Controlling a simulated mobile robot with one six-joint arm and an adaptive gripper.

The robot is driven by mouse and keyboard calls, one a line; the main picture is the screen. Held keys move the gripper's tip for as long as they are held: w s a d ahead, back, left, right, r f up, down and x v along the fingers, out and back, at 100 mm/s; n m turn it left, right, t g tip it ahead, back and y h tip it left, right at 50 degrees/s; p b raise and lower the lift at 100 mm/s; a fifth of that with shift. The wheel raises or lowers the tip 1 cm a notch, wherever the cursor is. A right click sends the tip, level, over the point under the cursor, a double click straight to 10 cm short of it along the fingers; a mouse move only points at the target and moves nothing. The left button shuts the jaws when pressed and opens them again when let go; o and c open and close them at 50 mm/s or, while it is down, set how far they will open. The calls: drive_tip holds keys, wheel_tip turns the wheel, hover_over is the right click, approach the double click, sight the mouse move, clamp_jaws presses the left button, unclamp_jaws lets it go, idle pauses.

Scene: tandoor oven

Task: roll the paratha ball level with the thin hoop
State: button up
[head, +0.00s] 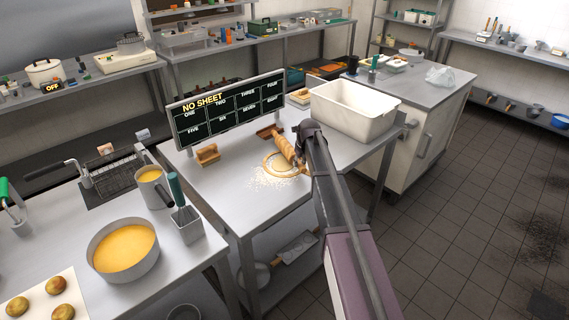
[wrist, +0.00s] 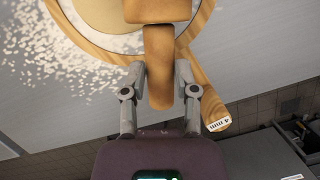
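The wooden rolling pin (head: 284,147) lies across a round wooden hoop (head: 269,170) on the steel table. In the wrist view my gripper (wrist: 160,75) has its two fingers on either side of the pin's near handle (wrist: 159,95), apparently closed on it. The hoop's flat handle (wrist: 207,92) points toward me and is marked "4 mm". Pale flattened dough (wrist: 95,12) shows inside the hoop, partly hidden by the pin. In the head view my gripper (head: 301,157) is mostly hidden by my arm. I cannot tell whether the pin touches the hoop's rim.
Flour (wrist: 60,55) is scattered around the hoop. A wooden holder (head: 207,154), a sign reading "NO SHEET" (head: 228,110) and a white tub (head: 354,108) stand on the same table.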

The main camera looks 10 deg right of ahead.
drive_tip(key=o, duration=0.4)
drive_tip(key=shift+r, duration=0.15)
drive_tip(key=shift+p+v, duration=2.9)
